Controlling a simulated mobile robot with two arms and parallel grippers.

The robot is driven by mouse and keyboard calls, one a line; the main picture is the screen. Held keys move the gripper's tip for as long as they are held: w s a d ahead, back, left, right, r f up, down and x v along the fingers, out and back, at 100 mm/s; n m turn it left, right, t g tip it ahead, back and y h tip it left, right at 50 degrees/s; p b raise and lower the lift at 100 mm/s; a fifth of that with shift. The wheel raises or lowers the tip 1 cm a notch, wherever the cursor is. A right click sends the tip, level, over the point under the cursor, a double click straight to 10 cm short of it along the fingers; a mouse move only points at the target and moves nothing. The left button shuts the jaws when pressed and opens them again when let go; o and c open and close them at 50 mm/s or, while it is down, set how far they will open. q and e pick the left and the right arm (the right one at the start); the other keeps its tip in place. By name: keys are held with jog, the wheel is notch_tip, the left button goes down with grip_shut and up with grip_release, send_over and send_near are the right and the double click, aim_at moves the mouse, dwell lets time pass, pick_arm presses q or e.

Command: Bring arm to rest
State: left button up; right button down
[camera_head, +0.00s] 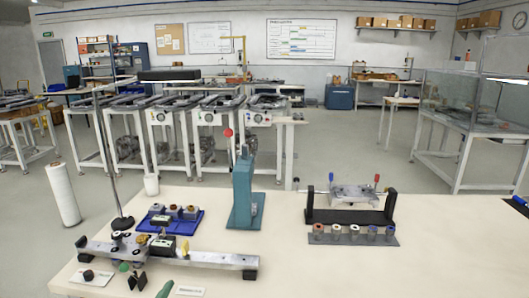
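Neither of my arms nor grippers shows in the head view. A light work table (330,265) fills the foreground. On its left lies a long metal track (205,256) with black end blocks and small fittings on it. A blue tray (185,222) with several small parts sits just behind the track. A teal upright press (243,195) with a red-knobbed lever stands near the table's middle. To its right is a black rack (349,217) with a metal fixture behind it. A row of several coloured rings or cups (353,232) stands on a dark strip in front of the rack.
A black-based stand (122,223) with a thin pole and a white cup (151,184) are at the table's back left. Small black pieces (137,280) and a green item (166,288) lie at the front left. The front right of the table is clear. Work benches (215,117) stand beyond.

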pick_arm(q)
jog(key=s+f+n+g, duration=0.55)
jog(key=s+f, duration=0.25)
jog(key=s, duration=0.6)
jog(key=s+f+n+g, duration=0.4)
jog(key=s+f+g, duration=0.3)
jog(key=s, duration=0.8)
notch_tip(320, 180, down, 27)
jog(key=s+g+p, duration=0.1)
jog(key=s, duration=0.1)
jog(key=s+a+f+g, duration=0.1)
jog(key=s+a+f, duration=0.2)
jog(key=s+f, duration=1.1)
jog(key=shift+s+m+p, duration=0.35)
jog(key=shift+s, duration=0.55)
jog(key=shift+a, duration=0.1)
jog(key=shift+a, duration=0.1)
